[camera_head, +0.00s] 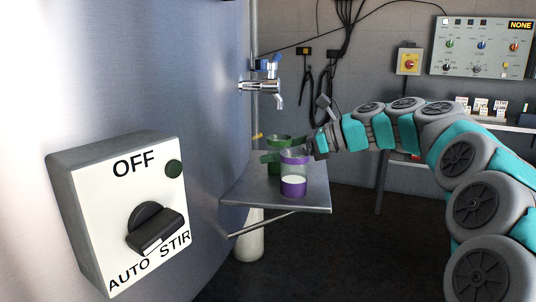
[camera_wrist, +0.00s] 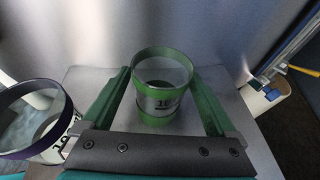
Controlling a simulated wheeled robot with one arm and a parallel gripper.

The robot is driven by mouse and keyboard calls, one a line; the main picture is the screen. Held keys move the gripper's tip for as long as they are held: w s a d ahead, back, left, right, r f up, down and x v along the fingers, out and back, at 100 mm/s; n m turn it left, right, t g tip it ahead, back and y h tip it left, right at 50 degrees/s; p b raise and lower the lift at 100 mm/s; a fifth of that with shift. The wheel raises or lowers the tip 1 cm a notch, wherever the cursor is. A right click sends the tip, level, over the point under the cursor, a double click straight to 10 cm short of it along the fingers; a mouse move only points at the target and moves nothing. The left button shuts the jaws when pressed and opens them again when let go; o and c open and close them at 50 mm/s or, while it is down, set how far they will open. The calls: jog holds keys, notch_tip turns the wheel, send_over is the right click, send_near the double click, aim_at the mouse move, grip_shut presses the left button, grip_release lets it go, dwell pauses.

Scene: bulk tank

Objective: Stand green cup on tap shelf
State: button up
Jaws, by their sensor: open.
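The green cup (camera_wrist: 158,118), clear-sided with green bands, stands upright on the tap shelf (camera_head: 317,203). In the head view the green cup (camera_head: 274,168) is partly hidden behind a purple cup. My gripper (camera_wrist: 164,97) is open, with one green finger on each side of the green cup; I cannot tell whether either finger touches it. In the head view my gripper (camera_head: 284,147) reaches in from the right over the shelf. The tap (camera_head: 265,86) sticks out from the tank wall above the shelf.
The purple cup (camera_head: 293,188), upright with something white low in it, stands at the front of the shelf, close by the green cup; it also shows in the wrist view (camera_wrist: 12,96). A stir switch box (camera_head: 125,205) is on the tank at left. The shelf's right corner is bare.

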jog(key=p+v, duration=0.1)
jog(key=v, duration=0.8)
jog(key=shift+d, duration=0.15)
